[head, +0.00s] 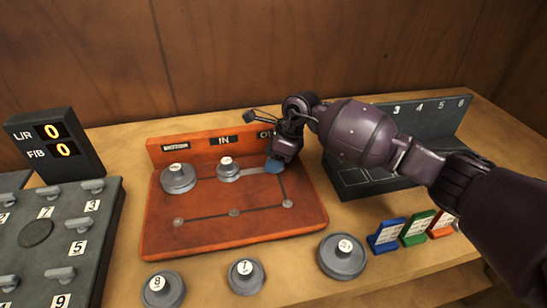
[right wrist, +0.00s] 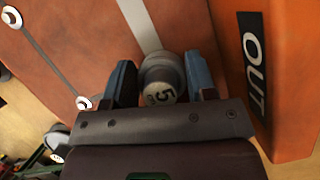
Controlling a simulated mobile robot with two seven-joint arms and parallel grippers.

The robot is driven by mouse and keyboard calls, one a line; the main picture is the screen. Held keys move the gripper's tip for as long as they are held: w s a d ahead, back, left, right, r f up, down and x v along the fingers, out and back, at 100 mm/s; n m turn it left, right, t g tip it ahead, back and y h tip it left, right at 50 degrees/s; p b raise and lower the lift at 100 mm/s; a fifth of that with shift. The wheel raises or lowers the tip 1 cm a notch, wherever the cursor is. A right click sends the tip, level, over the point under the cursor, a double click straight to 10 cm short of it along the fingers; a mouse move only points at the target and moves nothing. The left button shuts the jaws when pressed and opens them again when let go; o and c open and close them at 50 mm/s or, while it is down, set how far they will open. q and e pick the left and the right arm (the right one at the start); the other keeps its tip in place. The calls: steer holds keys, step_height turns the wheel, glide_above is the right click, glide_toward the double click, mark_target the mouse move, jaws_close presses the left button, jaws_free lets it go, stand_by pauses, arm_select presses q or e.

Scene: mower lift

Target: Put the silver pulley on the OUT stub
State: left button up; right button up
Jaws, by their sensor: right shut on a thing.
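My right gripper (head: 274,164) is at the OUT end of the orange board (head: 200,234), just in front of the partly covered OUT label (head: 264,134). In the right wrist view its blue fingers stand on both sides of a small silver pulley (right wrist: 160,76) marked 5, shut on it. The OUT label also shows in the right wrist view (right wrist: 253,65). The OUT stub is hidden, so I cannot tell whether the pulley is on it. A pale strip (head: 254,172) runs from the IN pulley (head: 228,168) towards the gripper. My left gripper is not in view.
Another pulley (head: 178,179) sits under the MOTOR label. Several grey pulleys, including a large one (head: 342,256), lie on the table in front. Coloured cards (head: 386,235) and a dark numbered rack (head: 360,184) stand right. A dark panel (head: 50,245) and display (head: 56,143) stand left.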

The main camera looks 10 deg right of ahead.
steer(key=shift+f, duration=0.2)
steer(key=o, duration=1.1)
steer(key=shift+o, duration=0.2)
steer(key=shift+r, duration=0.15)
steer(key=v, duration=1.2)
steer(key=shift+p, duration=0.4)
